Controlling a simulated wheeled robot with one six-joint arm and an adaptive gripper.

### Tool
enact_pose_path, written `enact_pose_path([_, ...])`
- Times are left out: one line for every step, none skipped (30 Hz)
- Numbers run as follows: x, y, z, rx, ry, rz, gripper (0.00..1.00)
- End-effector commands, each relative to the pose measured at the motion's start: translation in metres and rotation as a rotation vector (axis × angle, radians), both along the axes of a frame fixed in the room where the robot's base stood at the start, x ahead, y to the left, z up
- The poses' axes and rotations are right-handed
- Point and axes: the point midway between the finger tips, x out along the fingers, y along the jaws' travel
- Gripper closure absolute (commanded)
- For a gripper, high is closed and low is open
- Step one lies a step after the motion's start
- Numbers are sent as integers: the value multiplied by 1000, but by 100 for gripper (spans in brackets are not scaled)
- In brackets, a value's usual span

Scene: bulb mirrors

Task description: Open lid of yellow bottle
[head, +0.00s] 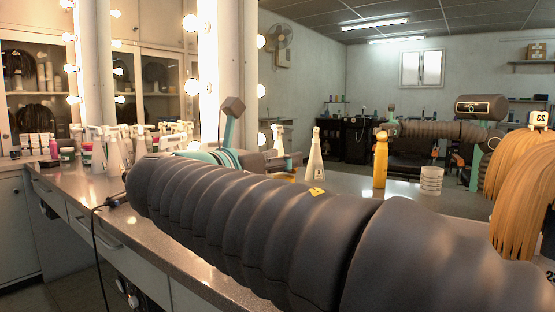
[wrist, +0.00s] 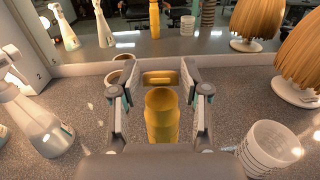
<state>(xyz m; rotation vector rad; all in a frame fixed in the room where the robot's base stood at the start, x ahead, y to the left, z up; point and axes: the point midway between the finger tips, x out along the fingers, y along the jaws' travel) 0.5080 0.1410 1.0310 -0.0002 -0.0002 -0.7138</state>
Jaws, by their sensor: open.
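The yellow bottle (wrist: 162,125) stands upright on the counter between the fingers of my gripper (wrist: 162,88) in the wrist view. My gripper is open, with a finger on each side of the bottle and visible gaps. A flat yellow piece (wrist: 160,77), which looks like the lid, shows just beyond the bottle's round top, between the fingers. I cannot tell how it joins the bottle. In the head view my arm hides the gripper's work area. A yellow bottle (head: 380,163) shows there, apparently a mirror reflection, near a reflected arm.
A white cup (wrist: 269,147) stands right of the bottle and a blond wig on a stand (wrist: 300,55) is behind it. A white spray bottle (wrist: 38,122) stands to the left. A brown ring-shaped object (wrist: 122,68) is behind the left finger. The mirror ledge (wrist: 225,71) runs close behind.

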Motion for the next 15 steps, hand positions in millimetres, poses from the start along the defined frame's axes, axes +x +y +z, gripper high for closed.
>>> enact_pose_path([0, 0, 0, 0, 0, 0, 57])
enact_pose_path([0, 0, 0, 0, 0, 0, 64])
enact_pose_path([0, 0, 0, 0, 0, 0, 74])
enact_pose_path([0, 0, 0, 0, 0, 0, 82])
enact_pose_path([0, 0, 0, 0, 0, 0, 89])
enact_pose_path([0, 0, 0, 0, 0, 0, 95])
enact_pose_path([0, 0, 0, 0, 0, 0, 95])
enact_pose_path([0, 0, 0, 0, 0, 0, 95])
enact_pose_path([0, 0, 0, 1, 2, 0, 95])
enact_pose_path([0, 0, 1, 2, 2, 0, 95])
enact_pose_path([0, 0, 1, 4, 5, 0, 95])
enact_pose_path([0, 0, 2, 9, 8, 0, 95])
enact_pose_path([0, 0, 2, 13, 13, 0, 95])
enact_pose_path([0, -1, 3, 17, 18, 0, 95])
enact_pose_path([1, -1, 4, 24, 27, -1, 95])
